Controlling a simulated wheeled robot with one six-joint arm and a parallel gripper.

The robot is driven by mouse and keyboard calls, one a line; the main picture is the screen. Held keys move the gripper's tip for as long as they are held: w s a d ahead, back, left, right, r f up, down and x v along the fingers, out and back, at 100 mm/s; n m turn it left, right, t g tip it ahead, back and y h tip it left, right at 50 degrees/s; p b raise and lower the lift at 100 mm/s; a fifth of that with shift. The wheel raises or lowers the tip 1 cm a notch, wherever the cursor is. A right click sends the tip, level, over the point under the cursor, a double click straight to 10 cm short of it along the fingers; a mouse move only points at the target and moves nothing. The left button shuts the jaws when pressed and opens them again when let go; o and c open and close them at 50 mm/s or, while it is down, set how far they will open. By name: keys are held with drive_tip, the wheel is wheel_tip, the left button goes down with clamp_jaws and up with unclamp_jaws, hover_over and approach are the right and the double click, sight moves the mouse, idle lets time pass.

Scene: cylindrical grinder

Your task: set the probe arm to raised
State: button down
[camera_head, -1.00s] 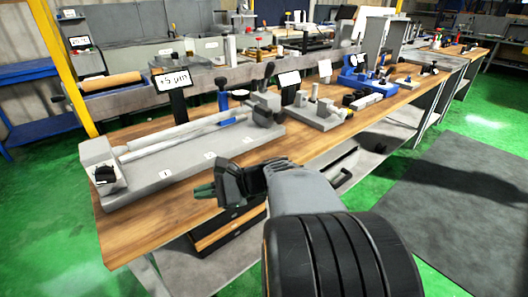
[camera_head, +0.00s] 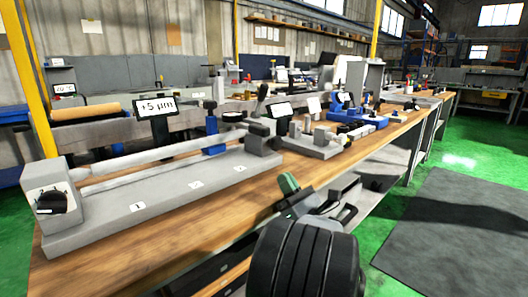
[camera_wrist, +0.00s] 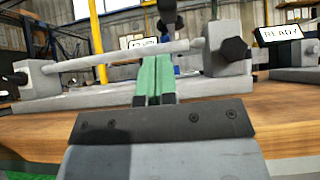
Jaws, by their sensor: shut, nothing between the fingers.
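A long grey fixture (camera_head: 165,207) on the wooden bench carries a pale bar (camera_head: 150,158) between a left block with a black dial (camera_head: 50,201) and a right block (camera_head: 262,139). A blue post (camera_head: 211,128) stands behind the bar. A black lever with a rounded end (camera_head: 262,98) rises near the right block; I cannot tell whether it is the probe arm or how that is set. My gripper (camera_head: 288,184) is in front of the bench edge, apart from the fixture. In the wrist view its green fingers (camera_wrist: 155,78) are together and empty, pointing toward the bar.
A small screen reading "+5 µm" (camera_head: 157,106) stands behind the bar. Another grey fixture (camera_head: 318,143) and a blue device (camera_head: 357,123) stand further right on the bench. The wooden strip (camera_head: 180,240) in front of the fixture is clear.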

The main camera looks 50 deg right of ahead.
sight(262, 137)
drive_tip(key=shift+s+d, duration=0.1)
drive_tip(key=b+x, duration=0.1)
drive_tip(key=x, duration=0.9)
